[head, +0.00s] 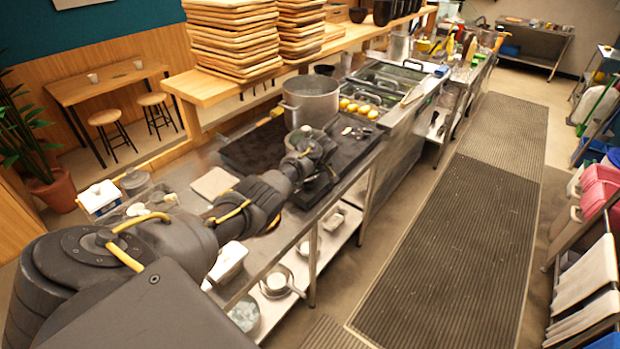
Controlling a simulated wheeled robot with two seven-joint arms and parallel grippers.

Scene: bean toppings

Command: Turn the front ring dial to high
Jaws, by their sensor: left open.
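The dark cooktop (245,150) is set in the steel counter, and a large steel pot (310,98) stands on it toward the back. My left arm reaches across the counter from the left. My left gripper (316,166) is over the front part of the cooktop, in front of the pot. Its jaws are open, but the fingers are small and dark against the cooktop. I cannot make out the front ring dial; the arm and gripper cover much of the cooktop's front area. My right gripper is not in view.
Stacked wooden boards (232,40) stand on the wooden shelf behind the cooktop. Yellow round items (358,108) lie right of the pot. A pale square board (214,183) lies on the counter. A lower shelf holds pans (280,282). The matted aisle (450,230) is clear.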

